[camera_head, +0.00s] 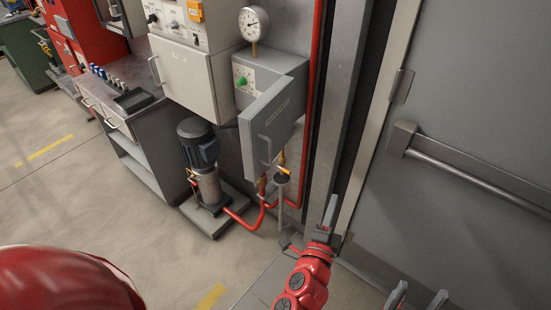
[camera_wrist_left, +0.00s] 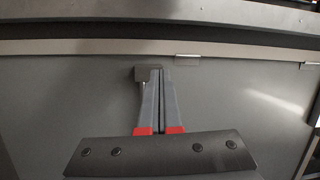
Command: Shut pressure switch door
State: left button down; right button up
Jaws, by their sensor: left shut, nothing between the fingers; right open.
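The pressure switch is a grey wall box (camera_head: 275,62) with a green knob (camera_head: 243,82) on its exposed front. Its grey door (camera_head: 272,118) stands open, swung out from the box, with a handle (camera_head: 265,150) near its free edge. My left gripper (camera_head: 331,208) is shut and empty, in front of and to the right of the door, apart from it. It also shows in the left wrist view (camera_wrist_left: 158,72), fingers together before a large grey door panel. My right gripper (camera_head: 418,298) shows only its fingertips at the bottom edge, spread apart.
A pressure gauge (camera_head: 253,22) sits above the box. A pump (camera_head: 203,165) and red pipes (camera_head: 247,220) stand below. A white control cabinet (camera_head: 190,80) and a grey workbench (camera_head: 135,125) are left. A large grey door with a push bar (camera_head: 470,180) fills the right.

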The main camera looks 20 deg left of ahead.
pick_arm(q)
jog(key=s+a+r+n+g+y, duration=0.3)
jog(key=a+n+y, duration=0.1)
jog(key=a+y, duration=0.5)
jog(key=w+a+h+p, duration=0.1)
jog(key=w+a+p, duration=0.5)
jog(key=w+a, duration=0.2)
jog(key=shift+w+a+t+p, duration=0.3)
jog(key=shift+w+a+p, duration=0.1)
jog(key=shift+w, duration=0.75)
jog(key=shift+s+a+m, duration=0.1)
jog(key=shift+a+m, duration=0.05)
jog(key=shift+m, duration=0.15)
